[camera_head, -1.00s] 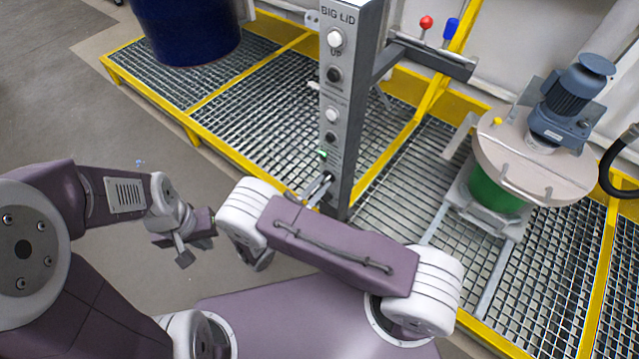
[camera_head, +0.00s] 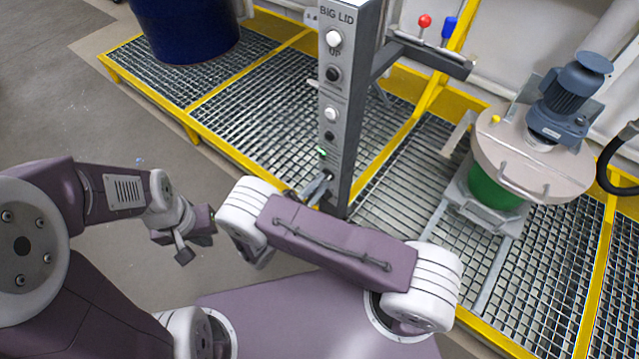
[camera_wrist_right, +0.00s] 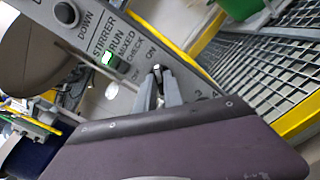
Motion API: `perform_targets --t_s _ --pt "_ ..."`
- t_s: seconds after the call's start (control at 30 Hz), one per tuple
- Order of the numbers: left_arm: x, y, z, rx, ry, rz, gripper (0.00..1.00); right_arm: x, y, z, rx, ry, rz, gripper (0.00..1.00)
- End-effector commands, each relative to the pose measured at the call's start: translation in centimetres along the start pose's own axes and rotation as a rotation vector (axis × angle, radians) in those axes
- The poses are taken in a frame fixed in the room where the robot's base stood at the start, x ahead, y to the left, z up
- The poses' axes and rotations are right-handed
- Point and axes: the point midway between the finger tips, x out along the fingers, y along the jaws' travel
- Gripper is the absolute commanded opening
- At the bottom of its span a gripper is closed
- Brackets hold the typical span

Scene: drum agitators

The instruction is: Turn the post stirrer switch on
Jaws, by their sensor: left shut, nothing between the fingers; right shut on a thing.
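The grey control post (camera_head: 342,100) stands upright in the middle of the head view. The stirrer switch (camera_wrist_right: 157,71) is low on its face, beside the OFF and ON labels in the right wrist view. My right gripper (camera_wrist_right: 160,84) is shut on the switch, and its fingers hide most of it. I cannot tell which way the switch is turned. In the head view, this right gripper (camera_head: 317,188) is at the post's lower face, partly behind my arm. My left gripper (camera_head: 183,256) is shut and empty, over the floor left of the post.
A green lamp (camera_wrist_right: 107,59) shows by the RUN label, above the switch. Black and white buttons run up the post. A green drum (camera_head: 492,190) with a lid and blue motor (camera_head: 577,95) stands right. A blue drum (camera_head: 187,28) stands back left. Yellow-edged grating lies around.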

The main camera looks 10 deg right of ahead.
Motion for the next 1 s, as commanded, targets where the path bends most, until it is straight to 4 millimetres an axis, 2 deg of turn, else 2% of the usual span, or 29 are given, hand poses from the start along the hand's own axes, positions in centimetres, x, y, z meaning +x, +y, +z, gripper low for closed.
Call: perform_targets --t_s 0.13,0.17,0.2,0.23,0.57,0.67,0.9,1.0 --pt "0.0 0.0 0.0 0.0 0.0 0.0 0.0 0.0 -0.1 -0.1 0.002 0.003 -0.002 0.0" --pt "0.0 0.0 0.0 0.0 0.0 0.0 0.0 0.0 -0.1 -0.1 0.002 0.003 -0.002 0.17" --pt "0.0 0.0 0.0 0.0 0.0 0.0 0.0 0.0 -0.1 -0.1 0.001 0.003 -0.002 0.28" --pt "0.0 0.0 0.0 0.0 0.0 0.0 0.0 0.0 -0.1 -0.1 0.001 0.003 -0.002 0.34" --pt "-0.1 0.0 0.0 0.0 0.0 0.0 0.0 -0.3 0.0 0.0 0.001 0.002 0.0 0.34" --pt "-0.5 0.0 -0.1 0.0 0.0 0.0 0.0 -1.9 0.2 0.0 0.001 0.004 0.003 0.34" --pt "-1.3 0.0 -0.1 0.0 0.0 0.0 0.0 -7.2 0.1 0.0 0.002 0.006 0.002 0.34" --pt "-1.3 0.0 -0.1 0.0 0.0 0.0 0.0 -8.5 0.0 -0.1 0.002 0.003 0.002 0.34"
